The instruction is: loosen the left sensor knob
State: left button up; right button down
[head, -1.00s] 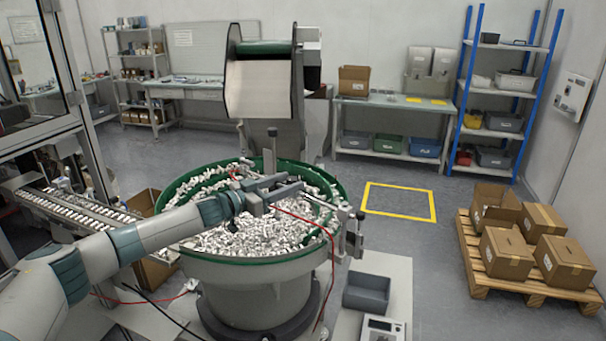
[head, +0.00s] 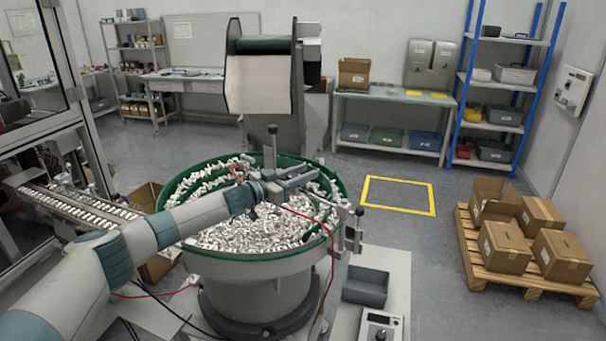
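My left gripper (head: 300,179) reaches in from the left over the vibratory bowl feeder (head: 262,252), above the loose white caps (head: 245,236). Its jaws point right, and at this size I cannot tell whether they are apart or shut. A sensor bracket (head: 351,232) with small dark and silver fittings stands at the bowl's right rim, to the right of the gripper and apart from it. The left sensor knob is too small to pick out there. A dark upright post (head: 272,146) shows just behind the gripper. My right gripper is out of view.
A red cable (head: 331,270) hangs down the bowl's right side. A grey bin (head: 366,286) and a control box (head: 382,326) sit on the plate at right. A linear track (head: 80,208) lies at left. A pallet with cartons (head: 505,247) stands far right.

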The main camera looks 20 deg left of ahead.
pick_arm(q)
jog(key=c, duration=0.5)
